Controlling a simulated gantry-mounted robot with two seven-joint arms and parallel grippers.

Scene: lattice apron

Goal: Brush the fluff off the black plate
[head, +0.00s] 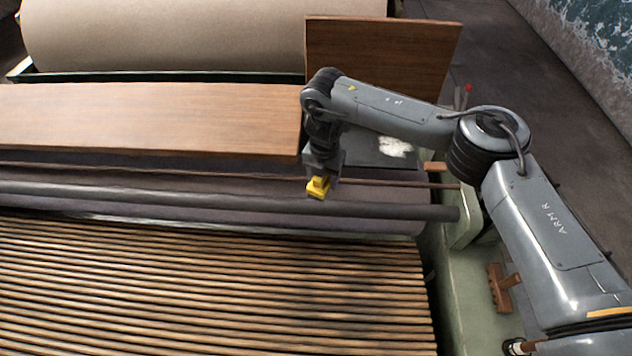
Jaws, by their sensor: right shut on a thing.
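The black plate (362,150) lies beyond the dark rollers, right of the long wooden board, partly hidden behind my right arm. A white patch of fluff (395,147) sits on its right part. My right gripper (318,186) points down at the plate's left front, left of the fluff and apart from it. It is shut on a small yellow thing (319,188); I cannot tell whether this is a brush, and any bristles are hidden. My left gripper is not in view.
A slatted wooden lattice (200,290) fills the front. A dark roller bar (230,201) crosses behind it. A long wooden board (150,118) and an upright brown panel (385,55) stand behind. A brown wooden piece (500,287) lies on the green frame (465,290) at right.

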